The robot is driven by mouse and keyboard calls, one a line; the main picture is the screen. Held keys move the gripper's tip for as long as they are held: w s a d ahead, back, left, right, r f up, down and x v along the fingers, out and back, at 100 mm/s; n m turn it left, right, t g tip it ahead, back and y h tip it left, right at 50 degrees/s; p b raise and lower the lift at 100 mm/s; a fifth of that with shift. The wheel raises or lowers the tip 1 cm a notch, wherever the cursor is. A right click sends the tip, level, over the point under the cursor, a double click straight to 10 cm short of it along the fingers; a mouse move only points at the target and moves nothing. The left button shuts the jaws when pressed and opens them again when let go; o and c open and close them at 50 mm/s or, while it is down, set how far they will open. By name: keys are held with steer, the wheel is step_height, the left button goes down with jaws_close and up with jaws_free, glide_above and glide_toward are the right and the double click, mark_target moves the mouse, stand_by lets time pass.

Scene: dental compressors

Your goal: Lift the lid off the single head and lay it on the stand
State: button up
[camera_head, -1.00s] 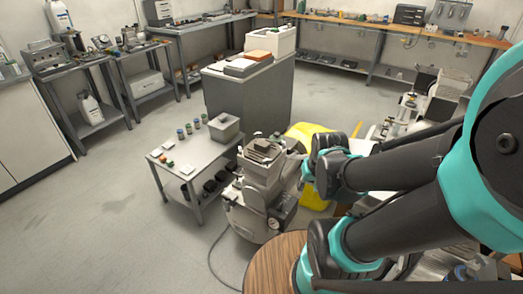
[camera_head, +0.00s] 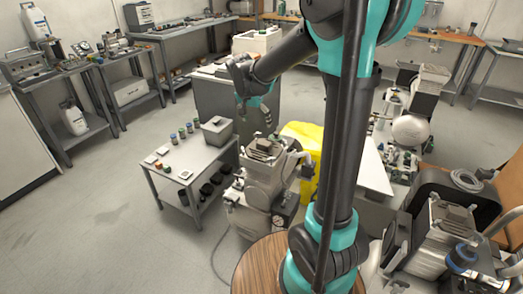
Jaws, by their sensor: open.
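The compressor (camera_head: 262,187) with a single upright head stands in the middle, right of the low grey stand. A finned lid (camera_head: 262,149) sits on top of its head. The low grey stand (camera_head: 160,183) has a bare strip on its top, with small parts, white pads and a grey bin around it. My gripper (camera_head: 254,119) is open and empty, pointing down above the lid and apart from it. Its fingers are small in the picture and partly blend with the grey cabinet behind.
A yellow object (camera_head: 302,140) and a white surface (camera_head: 373,172) lie right of the compressor. A round wooden top (camera_head: 258,268) is in front. A grey cabinet (camera_head: 220,97) stands behind the stand. More compressors (camera_head: 440,235) crowd the right. The floor at left is clear.

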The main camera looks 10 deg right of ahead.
glide_above(264, 142)
steer(key=s+a, duration=0.1)
steer(key=s, duration=0.1)
steer(key=f, duration=0.9)
steer(key=shift+w+a+f, duration=0.2)
steer(key=shift+f, duration=0.05)
steer(key=shift+s+x, duration=0.1)
steer(key=shift+x, duration=1.35)
steer(key=shift+s+x, duration=0.15)
steer(key=shift+x, duration=1.3)
jaws_close()
